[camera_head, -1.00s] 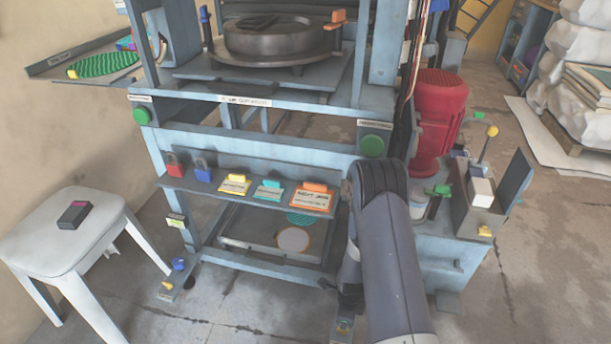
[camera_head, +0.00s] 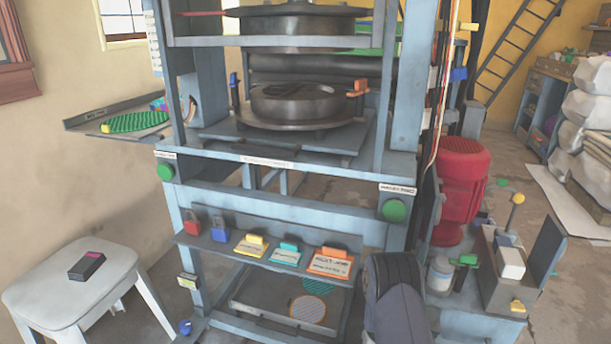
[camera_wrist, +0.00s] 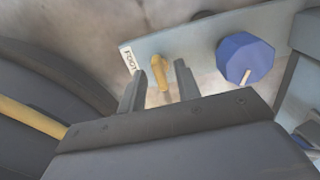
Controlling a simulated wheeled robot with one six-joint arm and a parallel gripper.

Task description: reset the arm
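In the wrist view my gripper (camera_wrist: 160,88) has its two dark fingers apart, with nothing seen held between them. Whether a finger touches the peg I cannot tell. A blue faceted knob (camera_wrist: 246,58) is on the same plate, right of the fingers. In the head view my arm (camera_head: 395,300) reaches down at the bottom, in front of the press; the gripper itself is out of that view.
The blue press frame (camera_head: 290,205) fills the middle, with a shelf of locks and tags (camera_head: 215,245). A red motor (camera_head: 462,190) and a side box (camera_head: 505,262) stand right of my arm. A white stool (camera_head: 75,290) is at left.

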